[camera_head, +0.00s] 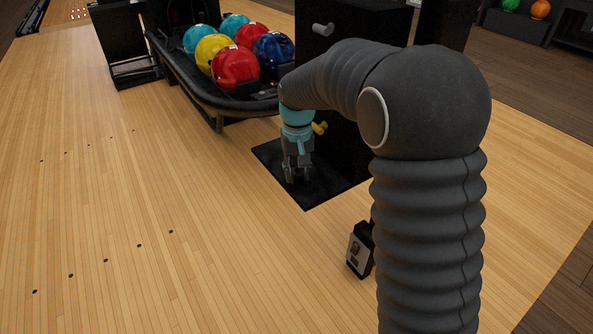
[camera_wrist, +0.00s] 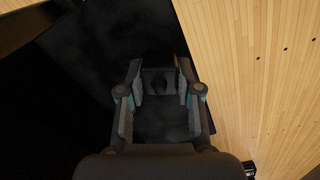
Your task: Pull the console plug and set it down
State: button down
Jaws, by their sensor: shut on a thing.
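My gripper (camera_head: 298,176) points down over the black mat (camera_head: 310,198) beside the tall black console (camera_head: 345,150). In the wrist view my gripper (camera_wrist: 160,82) is shut on a small dark thing, which looks like the plug (camera_wrist: 160,86), held between the fingertips. The plug is very dark against the mat, so its outline and any cord are hard to make out. I cannot tell whether it touches the mat. In the head view the fingers hide it.
A ball rack (camera_head: 190,82) with several coloured balls stands behind my gripper. A yellow knob (camera_head: 320,128) sticks out near my wrist. A small box with a pale front (camera_head: 359,254) stands on the floor beside my arm. The wooden floor at left is clear.

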jog(key=shift+f, duration=0.4)
jog(key=c, duration=0.7)
grip_release()
